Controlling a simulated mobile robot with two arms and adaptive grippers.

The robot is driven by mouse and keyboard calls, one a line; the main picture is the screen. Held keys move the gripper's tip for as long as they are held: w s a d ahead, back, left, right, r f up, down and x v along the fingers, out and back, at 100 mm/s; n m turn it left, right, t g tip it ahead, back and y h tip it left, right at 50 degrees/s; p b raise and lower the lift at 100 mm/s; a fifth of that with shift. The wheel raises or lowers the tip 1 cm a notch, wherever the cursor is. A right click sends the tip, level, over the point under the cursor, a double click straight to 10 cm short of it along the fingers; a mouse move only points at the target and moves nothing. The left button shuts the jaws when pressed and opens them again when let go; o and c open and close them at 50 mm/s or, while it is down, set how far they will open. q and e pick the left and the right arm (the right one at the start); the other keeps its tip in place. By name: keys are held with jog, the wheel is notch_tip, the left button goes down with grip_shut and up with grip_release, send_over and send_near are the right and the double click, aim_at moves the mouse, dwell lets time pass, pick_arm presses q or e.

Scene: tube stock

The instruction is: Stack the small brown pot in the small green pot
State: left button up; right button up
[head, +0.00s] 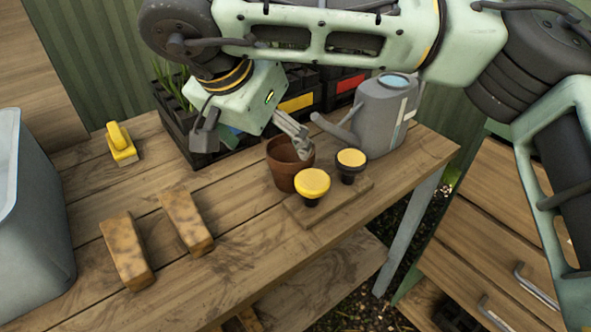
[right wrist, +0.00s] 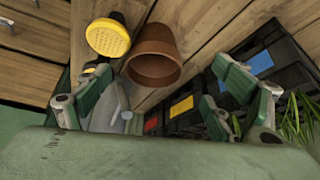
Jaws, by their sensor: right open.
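The small brown pot (head: 283,176) stands upright on the wooden bench, with its open mouth up. My right gripper (head: 301,146) comes down over it, and its fingers overlap the pot's right rim in the head view. In the right wrist view the brown pot (right wrist: 152,60) shows between the two spread fingers of my gripper (right wrist: 161,72). The gripper is open and empty; I cannot tell whether a finger touches the pot. I see no small green pot in either view. My left gripper is out of view.
Two yellow-topped black items (head: 312,184) (head: 351,159) stand close in front and right of the pot, by a thin board. A grey watering can (head: 380,115) and black crates (head: 190,140) stand behind. Wooden blocks (head: 126,251) (head: 187,222), a yellow item (head: 121,143) and grey tub (head: 35,220) are left.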

aim_at(291, 149)
jog(key=w+d+f, duration=0.2)
jog(key=f, duration=0.1)
jog(key=w+d+f+b, duration=0.1)
jog(key=f, duration=0.1)
jog(key=shift+w+d+f, duration=0.1)
jog(key=shift+w+d, duration=0.05)
jog(key=shift+w, duration=0.2)
jog(key=shift+w+f, duration=0.2)
jog(key=shift+f, duration=0.1)
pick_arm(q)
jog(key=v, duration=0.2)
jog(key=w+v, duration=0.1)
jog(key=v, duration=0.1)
pick_arm(e)
jog(key=c, duration=1.3)
jog(key=shift+s+r, duration=0.1)
jog(key=shift+r, duration=0.05)
